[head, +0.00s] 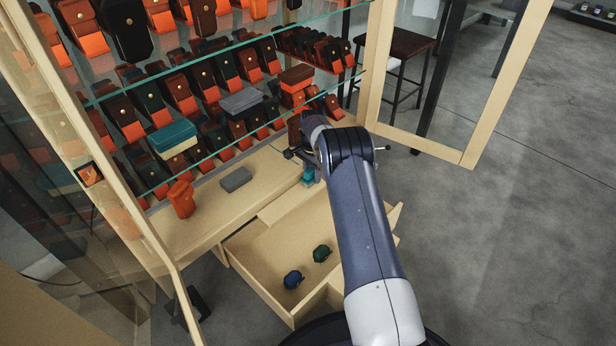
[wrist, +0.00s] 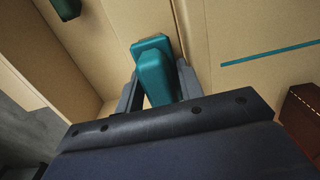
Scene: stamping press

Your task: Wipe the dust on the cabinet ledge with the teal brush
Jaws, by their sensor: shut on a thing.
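The teal brush (wrist: 153,72) is between the two fingers of my gripper (wrist: 157,88) in the wrist view, and the gripper is shut on it. In the head view a small teal part of the brush (head: 308,177) shows below my gripper (head: 309,164), at the right end of the cabinet ledge (head: 214,207). I cannot tell whether the brush touches the ledge. No dust can be made out on the pale wood. My arm hides the ledge's far right end.
An orange case (head: 181,198) and a grey block (head: 236,179) stand on the ledge. An open drawer (head: 252,250) below holds a blue item (head: 293,279) and a green item (head: 322,253). Glass shelves of cases (head: 174,138) hang above. An open glass door (head: 424,148) stands right.

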